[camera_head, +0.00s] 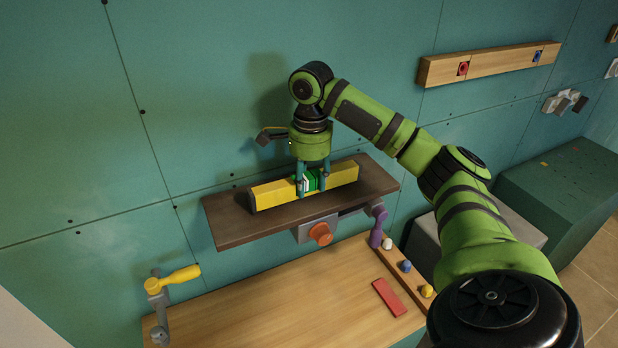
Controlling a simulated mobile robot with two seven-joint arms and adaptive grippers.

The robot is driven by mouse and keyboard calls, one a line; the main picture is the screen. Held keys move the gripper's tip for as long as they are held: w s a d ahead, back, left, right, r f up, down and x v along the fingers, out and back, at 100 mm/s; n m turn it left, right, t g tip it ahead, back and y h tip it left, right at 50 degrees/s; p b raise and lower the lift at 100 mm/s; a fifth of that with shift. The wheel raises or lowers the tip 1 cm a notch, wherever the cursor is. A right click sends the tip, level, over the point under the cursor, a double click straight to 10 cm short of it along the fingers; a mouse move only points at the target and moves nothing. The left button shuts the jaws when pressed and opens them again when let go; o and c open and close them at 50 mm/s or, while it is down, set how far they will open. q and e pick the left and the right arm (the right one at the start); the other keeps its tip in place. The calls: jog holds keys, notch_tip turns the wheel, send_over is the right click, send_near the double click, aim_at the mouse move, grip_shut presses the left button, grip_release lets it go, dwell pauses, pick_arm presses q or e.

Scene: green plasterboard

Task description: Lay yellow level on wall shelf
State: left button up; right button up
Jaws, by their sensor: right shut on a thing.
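The yellow level (277,194) is a long bar with a green middle part. It lies lengthwise along the dark brown wall shelf (228,223), and looks to be on or just above its top; I cannot tell if it touches. My right gripper (311,187) points down over the shelf and is shut on the level near its middle, its fingers covering part of it. My left gripper is not in view.
Below the shelf is a wooden bench top (270,300) with a red block (389,297) and small pegs at its right. A yellow-handled crank (178,279) stands at the left. An orange knob (320,233) and purple handle (377,225) hang under the shelf.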

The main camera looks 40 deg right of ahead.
jog(key=shift+f, duration=0.4)
jog(key=o, duration=1.4)
notch_tip(320, 180, up, 12)
